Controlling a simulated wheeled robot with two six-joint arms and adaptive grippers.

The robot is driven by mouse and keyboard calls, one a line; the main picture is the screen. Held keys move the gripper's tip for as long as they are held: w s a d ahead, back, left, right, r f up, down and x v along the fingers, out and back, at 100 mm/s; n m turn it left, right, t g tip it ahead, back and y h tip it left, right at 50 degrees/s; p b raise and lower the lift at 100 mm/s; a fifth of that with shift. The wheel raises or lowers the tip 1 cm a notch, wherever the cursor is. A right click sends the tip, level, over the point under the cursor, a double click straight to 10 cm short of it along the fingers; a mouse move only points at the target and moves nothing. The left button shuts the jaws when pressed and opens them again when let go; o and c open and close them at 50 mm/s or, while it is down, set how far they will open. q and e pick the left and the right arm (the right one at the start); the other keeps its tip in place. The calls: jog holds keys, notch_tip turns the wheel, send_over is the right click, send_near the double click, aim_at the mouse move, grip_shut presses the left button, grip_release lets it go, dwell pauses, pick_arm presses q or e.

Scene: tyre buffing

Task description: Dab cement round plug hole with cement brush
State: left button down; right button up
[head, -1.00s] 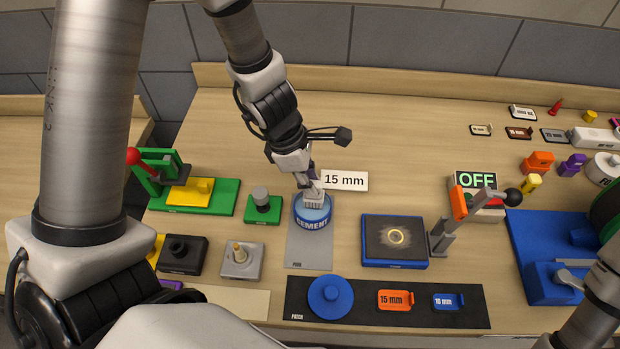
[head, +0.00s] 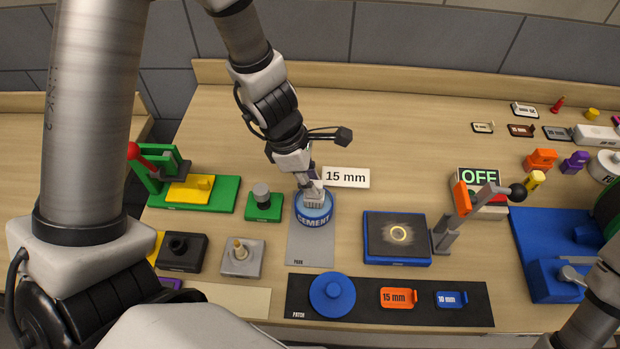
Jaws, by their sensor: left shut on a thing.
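My left gripper (head: 313,184) is shut on the cement brush (head: 314,199), a pale grey block-shaped head under the fingers. The brush is down at the mouth of the round blue cement pot (head: 314,221), labelled CEMENT. Its lower end is hidden in the pot. To the right, a dark square tyre piece (head: 380,228) lies in a blue tray (head: 397,260). A pale ring marks the plug hole (head: 399,233) in a lighter buffed patch. My right arm shows at the lower right edge; its gripper is not clearly visible.
A blue knobbed lid (head: 332,294), an orange 15 mm tag (head: 398,298) and a blue tag (head: 450,299) lie on the black mat in front. A green press (head: 222,193) is left.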

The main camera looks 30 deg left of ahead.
pick_arm(q)
jog(key=shift+f+b, duration=0.45)
dwell(1.1)
notch_tip(320, 180, up, 7)
jog(key=p, duration=0.7)
jog(key=shift+r, duration=0.1)
jog(key=shift+s, duration=0.1)
dwell(0.6)
